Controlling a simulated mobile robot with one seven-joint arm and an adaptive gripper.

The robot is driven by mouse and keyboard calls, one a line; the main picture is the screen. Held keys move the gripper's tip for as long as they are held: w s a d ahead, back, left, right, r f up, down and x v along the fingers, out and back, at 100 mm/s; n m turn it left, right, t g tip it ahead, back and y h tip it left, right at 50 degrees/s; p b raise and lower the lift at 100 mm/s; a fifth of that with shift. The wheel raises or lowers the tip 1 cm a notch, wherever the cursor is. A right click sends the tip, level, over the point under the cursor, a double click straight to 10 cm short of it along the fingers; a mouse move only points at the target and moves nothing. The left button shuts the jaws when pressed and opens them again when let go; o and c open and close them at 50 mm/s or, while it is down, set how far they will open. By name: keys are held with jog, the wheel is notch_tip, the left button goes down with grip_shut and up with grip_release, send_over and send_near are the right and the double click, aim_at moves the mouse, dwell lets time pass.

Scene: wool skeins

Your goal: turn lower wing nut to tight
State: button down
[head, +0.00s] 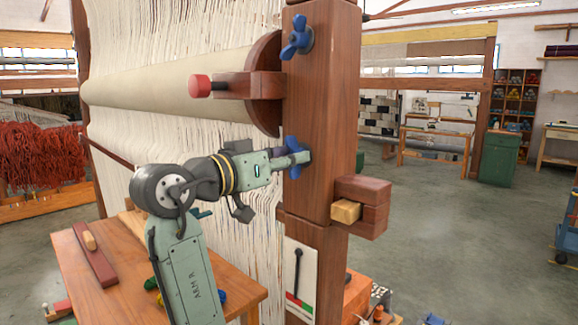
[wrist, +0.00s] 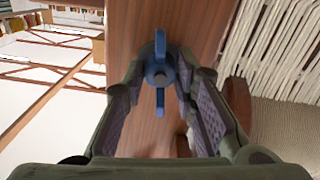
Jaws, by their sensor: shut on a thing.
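The lower wing nut (head: 294,143) is blue and sits on the face of the brown wooden loom post (head: 322,110). My gripper (head: 303,158) reaches it from the left and partly covers it in the head view. In the wrist view the wing nut (wrist: 160,75) is between my fingertips (wrist: 163,78), with one wing pointing up and one down in the picture. My gripper is shut on it. The contact itself is hard to make out. A white card (head: 300,285) with a black pointer and a red and green band is on the post below.
An upper blue wing nut (head: 297,38) is higher on the post. A red-ended wooden bar (head: 235,85) juts out left above my arm. Wooden blocks (head: 362,205) stick out right of the post. A wooden table (head: 130,268) is below my arm. White warp threads (head: 130,150) hang behind.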

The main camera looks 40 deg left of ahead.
jog(key=m+b, duration=0.1)
jog(key=m, duration=0.3)
jog(key=shift+f+m+b, duration=0.1)
jog(key=shift+m+b, duration=0.2)
jog(key=shift+b, duration=0.05)
jog(key=shift+m+b, duration=0.55)
jog(key=shift+m, duration=0.95)
jog(key=c, duration=1.3)
grip_release()
jog(key=shift+s, duration=0.1)
jog(key=s, duration=0.8)
jog(key=s+a, duration=0.1)
jog(key=s, duration=0.2)
jog(key=shift+s, duration=0.4)
